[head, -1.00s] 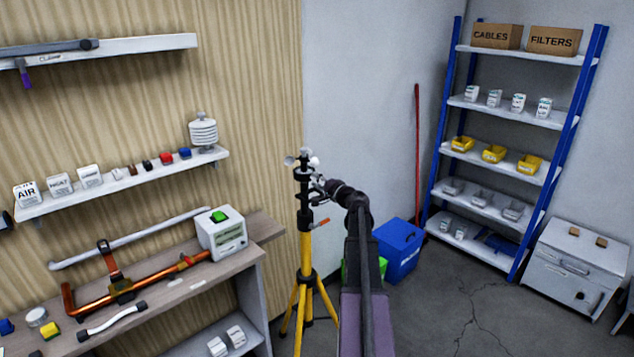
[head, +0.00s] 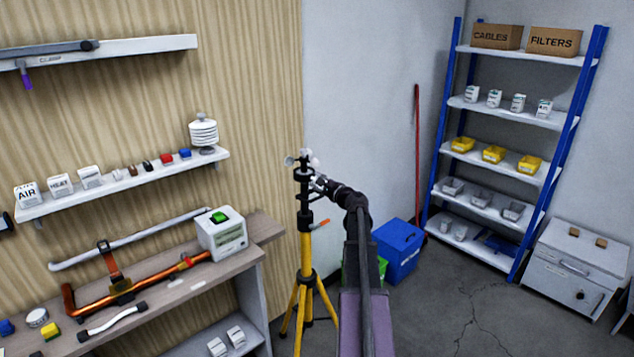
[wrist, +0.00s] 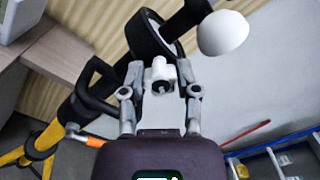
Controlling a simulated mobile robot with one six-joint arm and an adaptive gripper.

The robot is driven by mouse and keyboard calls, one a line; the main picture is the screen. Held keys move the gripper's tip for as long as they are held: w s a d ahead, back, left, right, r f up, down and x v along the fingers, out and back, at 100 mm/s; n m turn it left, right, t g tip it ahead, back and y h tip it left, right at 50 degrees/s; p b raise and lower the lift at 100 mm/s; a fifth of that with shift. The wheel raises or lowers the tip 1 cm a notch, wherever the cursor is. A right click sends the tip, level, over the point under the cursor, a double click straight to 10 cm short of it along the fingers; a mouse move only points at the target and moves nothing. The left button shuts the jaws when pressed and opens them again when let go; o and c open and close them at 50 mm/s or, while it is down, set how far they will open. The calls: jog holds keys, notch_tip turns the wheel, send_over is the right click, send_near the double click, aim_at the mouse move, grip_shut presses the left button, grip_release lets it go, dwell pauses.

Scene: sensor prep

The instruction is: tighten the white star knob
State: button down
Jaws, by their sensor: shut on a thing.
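The white star knob (wrist: 159,68) is on the dark upper part of the tripod (wrist: 150,40) in the wrist view. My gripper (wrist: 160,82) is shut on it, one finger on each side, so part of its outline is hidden. In the head view my gripper (head: 318,183) reaches the tripod (head: 305,245) from the right, just below its top. The knob is too small and covered to make out there. The tripod stands upright on yellow legs.
A rounded white part (wrist: 222,33) sits close to my gripper's right. The workbench (head: 185,290) with a white box (head: 222,236) is left of the tripod. A blue bin (head: 399,250) and blue-framed shelving (head: 448,120) stand to the right. Open floor lies in front of the shelving.

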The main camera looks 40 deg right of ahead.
dwell(0.5)
jog(key=shift+c, duration=1.7)
grip_release()
jog(key=shift+w, duration=0.1)
jog(key=shift+n, duration=0.5)
